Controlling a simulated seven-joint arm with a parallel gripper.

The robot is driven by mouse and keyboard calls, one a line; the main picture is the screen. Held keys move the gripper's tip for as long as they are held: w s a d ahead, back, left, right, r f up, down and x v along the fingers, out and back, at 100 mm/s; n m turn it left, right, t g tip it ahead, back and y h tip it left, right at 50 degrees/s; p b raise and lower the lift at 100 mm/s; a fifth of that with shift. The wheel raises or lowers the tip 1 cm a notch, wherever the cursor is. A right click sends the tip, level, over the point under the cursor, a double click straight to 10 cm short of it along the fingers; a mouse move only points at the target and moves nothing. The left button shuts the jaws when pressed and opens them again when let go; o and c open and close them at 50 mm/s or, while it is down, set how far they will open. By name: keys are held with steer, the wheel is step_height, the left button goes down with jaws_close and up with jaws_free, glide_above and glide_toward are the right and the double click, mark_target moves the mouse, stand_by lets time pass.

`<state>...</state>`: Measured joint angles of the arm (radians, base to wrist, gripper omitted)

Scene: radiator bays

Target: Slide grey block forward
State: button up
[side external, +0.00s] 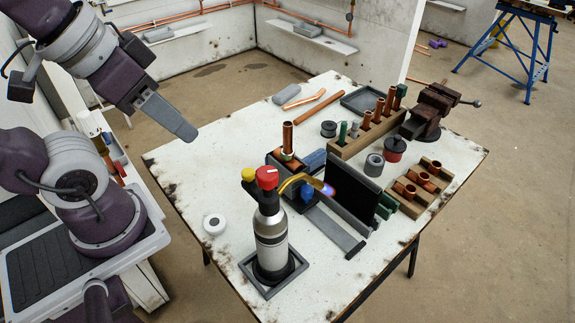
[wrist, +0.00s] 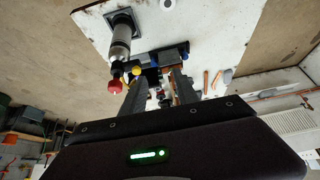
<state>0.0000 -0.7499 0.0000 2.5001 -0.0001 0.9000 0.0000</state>
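My gripper (side external: 183,130) hangs in the air to the left of the white table, apart from everything on it. In the wrist view my gripper (wrist: 160,78) shows two dark fingers with a gap between them, open and empty. A flat grey bar (side external: 337,230) lies beside a lit gas torch (side external: 271,238) and runs toward the table's front. A dark upright panel (side external: 350,195) stands behind the bar. A grey rounded block (side external: 285,91) lies near the table's back edge. I cannot tell which grey piece the task means.
The torch has a red knob and its blue flame points right, at the panel. A copper pipe (side external: 288,137) stands upright behind it. A white roll (side external: 214,224) lies at left. A wooden rack (side external: 365,132) and a vise (side external: 432,108) fill the back right.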

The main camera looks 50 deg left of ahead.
stand_by(0.4)
steer(key=shift+o, duration=1.4)
steer(key=shift+r, duration=0.1)
steer(key=w+a+r+n+g, duration=0.2)
steer(key=w+r+n, duration=0.3)
steer(key=w+r, duration=0.25)
steer(key=w+a+f+n+g, duration=0.1)
steer(key=w+a+n+g, duration=0.1)
steer(key=w+a+n, duration=0.45)
steer(key=w+a+f+n+g, duration=0.15)
steer(key=w+n, duration=0.25)
steer(key=w, duration=0.5)
steer(key=shift+n, duration=0.35)
steer(key=f, duration=3.3)
steer(key=shift+w+d, duration=0.2)
steer(key=shift+d, duration=0.1)
jaws_close()
